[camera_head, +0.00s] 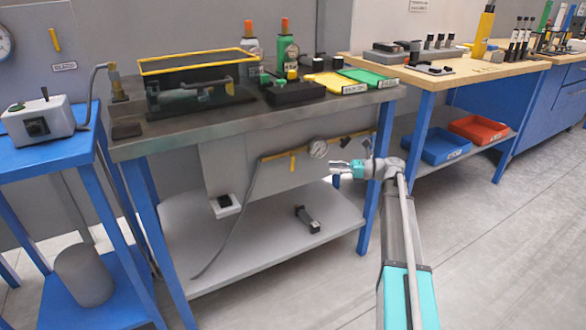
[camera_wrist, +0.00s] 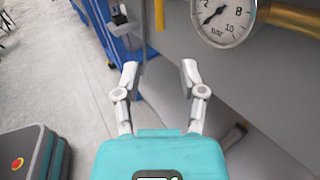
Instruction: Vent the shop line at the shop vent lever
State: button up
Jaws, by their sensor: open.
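A grey panel (camera_head: 285,178) under the metal-topped bench carries a yellow pipe (camera_head: 272,156), a round gauge (camera_head: 319,149) and a small yellow lever (camera_head: 292,162) hanging down. In the wrist view the gauge (camera_wrist: 224,15) is at top right, its needle near the low end. A yellow bar (camera_wrist: 159,14) shows at the top edge, above and beyond my fingers. I cannot read a label naming the shop vent lever. My gripper (camera_head: 338,174) is in front of the panel's right part, below and right of the gauge. In the wrist view my gripper (camera_wrist: 160,78) is open and empty.
A bench leg (camera_head: 369,212) stands close to my gripper. A lower shelf (camera_head: 265,255) with a dark block (camera_head: 307,219) lies beneath. Another yellow lever (camera_head: 55,40) is on the left wall board. The floor at right is clear.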

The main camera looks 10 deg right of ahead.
aim_at(293, 166)
jog(key=x, duration=1.4)
dwell(0.4)
jog(key=shift+d, duration=0.1)
grip_shut()
